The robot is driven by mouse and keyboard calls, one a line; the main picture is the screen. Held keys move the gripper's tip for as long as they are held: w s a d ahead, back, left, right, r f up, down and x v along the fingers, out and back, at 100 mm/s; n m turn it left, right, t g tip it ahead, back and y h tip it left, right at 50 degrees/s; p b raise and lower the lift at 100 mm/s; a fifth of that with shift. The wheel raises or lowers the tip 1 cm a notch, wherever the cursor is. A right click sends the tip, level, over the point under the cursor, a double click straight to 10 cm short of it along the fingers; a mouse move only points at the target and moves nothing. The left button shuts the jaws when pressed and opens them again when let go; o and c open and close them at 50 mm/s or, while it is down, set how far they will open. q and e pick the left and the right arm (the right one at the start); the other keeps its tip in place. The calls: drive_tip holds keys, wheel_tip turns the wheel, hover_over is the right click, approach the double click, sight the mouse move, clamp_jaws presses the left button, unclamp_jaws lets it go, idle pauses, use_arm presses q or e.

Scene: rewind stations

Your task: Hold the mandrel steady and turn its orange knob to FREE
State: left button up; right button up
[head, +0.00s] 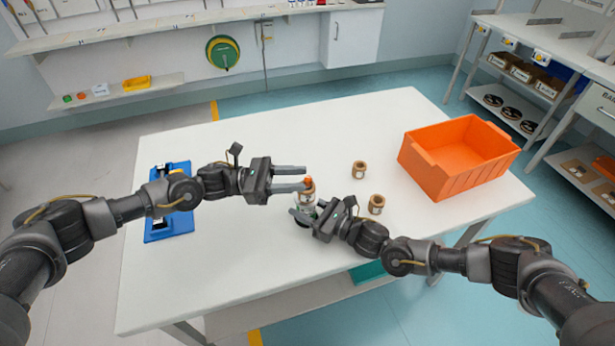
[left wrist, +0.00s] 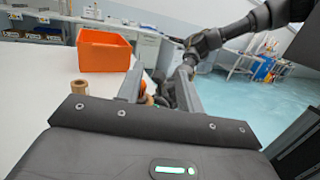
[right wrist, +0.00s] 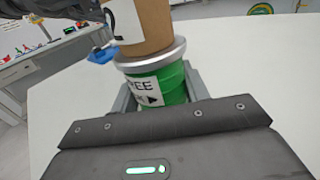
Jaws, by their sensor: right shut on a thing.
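The mandrel (right wrist: 168,84) stands on the table, with a green base, a silver rim and a white label with "FREE" and an arrow showing in the right wrist view. A brown roll (right wrist: 143,25) sits on top of it. Its orange knob (head: 308,182) shows at the top in the head view. My right gripper (head: 304,217) is shut on the green base. My left gripper (head: 303,178) is open, its fingertips level with the knob, which is close to the lower finger in the head view. I cannot tell whether they touch.
Two brown rolls (head: 359,169) (head: 376,205) stand right of the mandrel. An orange bin (head: 458,180) sits at the table's right. A blue holder (head: 170,226) lies at the left, partly behind my left arm. The white table (head: 250,285) is clear at front and back.

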sight(304, 181)
use_arm(q)
drive_tip(key=s+a+f+n+t+y, duration=0.3)
drive_tip(key=a+n+t, duration=0.2)
drive_tip(key=a+t, duration=0.3)
drive_tip(key=x, duration=1.2)
drive_tip(key=shift+w+d+r, duration=0.15)
drive_tip(key=shift+w+r, duration=0.1)
drive_tip(key=shift+w, duration=0.05)
drive_tip(key=shift+c, duration=0.5)
clamp_jaws()
